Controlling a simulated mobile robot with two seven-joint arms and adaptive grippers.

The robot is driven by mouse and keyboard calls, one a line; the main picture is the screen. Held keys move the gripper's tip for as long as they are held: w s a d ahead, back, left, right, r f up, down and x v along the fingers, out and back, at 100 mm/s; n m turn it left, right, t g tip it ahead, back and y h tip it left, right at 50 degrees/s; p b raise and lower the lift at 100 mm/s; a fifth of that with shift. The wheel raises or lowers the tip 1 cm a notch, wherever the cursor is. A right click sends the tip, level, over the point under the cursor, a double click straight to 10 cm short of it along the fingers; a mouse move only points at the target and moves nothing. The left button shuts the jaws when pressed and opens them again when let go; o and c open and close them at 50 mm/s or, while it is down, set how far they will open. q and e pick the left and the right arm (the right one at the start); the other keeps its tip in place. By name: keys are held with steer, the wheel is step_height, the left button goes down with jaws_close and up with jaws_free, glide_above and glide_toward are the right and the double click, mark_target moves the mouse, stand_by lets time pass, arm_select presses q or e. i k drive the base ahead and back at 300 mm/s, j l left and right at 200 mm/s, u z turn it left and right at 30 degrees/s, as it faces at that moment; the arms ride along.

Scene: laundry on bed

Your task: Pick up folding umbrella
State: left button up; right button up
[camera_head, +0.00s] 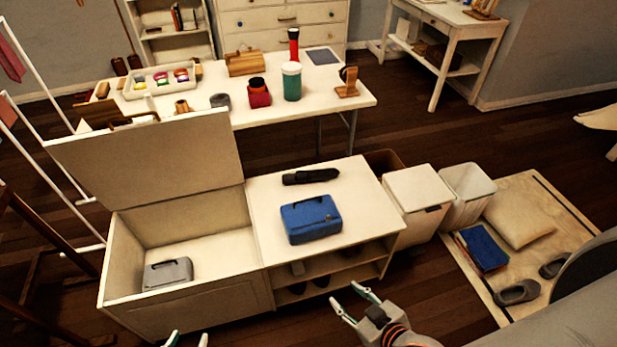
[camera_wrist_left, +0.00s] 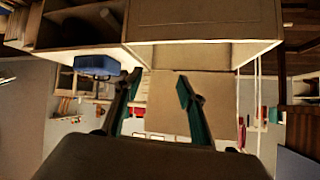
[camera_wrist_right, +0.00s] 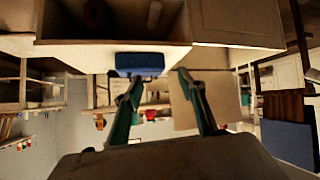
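The folding umbrella (camera_head: 311,176) is black and lies flat on the white bench top (camera_head: 356,193), behind a blue case (camera_head: 311,219). I cannot make it out in either wrist view. My left gripper (camera_head: 187,339) shows only its fingertips at the bottom edge of the head view, in front of the bench; in the left wrist view (camera_wrist_left: 160,88) its fingers are apart and empty. My right gripper (camera_head: 352,302) is in front of the bench's right part, nearer than the blue case. Its fingers are apart and empty, also in the right wrist view (camera_wrist_right: 160,82).
The bench's left compartment has its lid (camera_head: 150,160) raised and holds a grey case (camera_head: 168,273). Shelves below the bench's right part hold dark shoes. White bins (camera_head: 418,190) stand to the right. A cluttered white table (camera_head: 335,98) stands behind.

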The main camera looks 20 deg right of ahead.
mark_target(315, 175)
steer(key=i+l, duration=0.15)
steer(key=l, duration=0.25)
steer(key=i+l, duration=0.1)
steer(key=l, duration=0.25)
steer(key=i+l, duration=0.15)
steer(key=l, duration=0.25)
